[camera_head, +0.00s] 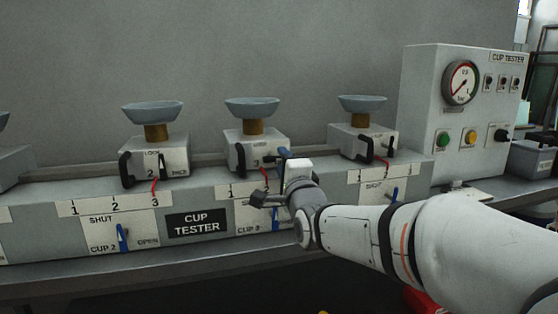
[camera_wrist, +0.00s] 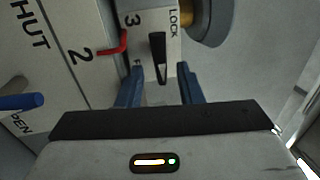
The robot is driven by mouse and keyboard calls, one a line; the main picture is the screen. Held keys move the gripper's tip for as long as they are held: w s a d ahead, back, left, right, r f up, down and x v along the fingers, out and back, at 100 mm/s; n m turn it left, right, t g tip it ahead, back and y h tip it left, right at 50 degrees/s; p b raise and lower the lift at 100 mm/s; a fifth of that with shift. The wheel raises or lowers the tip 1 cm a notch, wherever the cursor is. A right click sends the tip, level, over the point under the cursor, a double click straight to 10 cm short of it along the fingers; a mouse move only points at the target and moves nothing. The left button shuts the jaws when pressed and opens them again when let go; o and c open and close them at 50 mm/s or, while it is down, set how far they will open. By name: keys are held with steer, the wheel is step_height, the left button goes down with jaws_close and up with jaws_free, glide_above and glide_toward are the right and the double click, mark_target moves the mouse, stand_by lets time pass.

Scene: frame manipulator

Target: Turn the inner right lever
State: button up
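The cup 3 unit (camera_head: 243,150) is a white box with a bowl on top, in the middle of the bench. On its marked face is a black lever (camera_wrist: 158,58), beside the words "LOCK" and "3" in the wrist view. My gripper (camera_wrist: 161,76) has two blue fingers, spread apart on either side of the lever's narrow end, with a gap on both sides. In the head view my gripper (camera_head: 282,153) is at the right of this unit and partly hides its face. Whether a finger touches the lever cannot be told.
A similar cup 2 unit (camera_head: 155,160) stands left and another unit (camera_head: 362,142) right. Red pointers (camera_wrist: 113,45) and blue valve levers (camera_head: 122,238) line the bench front. A panel with a gauge (camera_head: 461,82) stands at the right. Bowls (camera_head: 252,106) stand above the units.

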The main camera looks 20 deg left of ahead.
steer(key=v, duration=0.5)
steer(key=shift+s+d, duration=0.25)
steer(key=shift+s, duration=0.1)
steer(key=s+d+n+g+h+p, duration=0.3)
steer(key=d+n+g+h+p, duration=0.35)
steer(key=d+p, duration=0.85)
steer(key=s+d+n+g+h+p, duration=0.2)
steer(key=s+d+g+p, duration=0.2)
steer(key=s+d, duration=0.3)
steer(key=s+d+r+n+g+h+p, duration=0.1)
steer(key=s+d+n+g+h+p, duration=0.1)
steer(key=s+d+p, duration=0.5)
steer(key=s+n+g, duration=0.1)
steer(key=s+g, duration=0.1)
steer(key=s, duration=0.3)
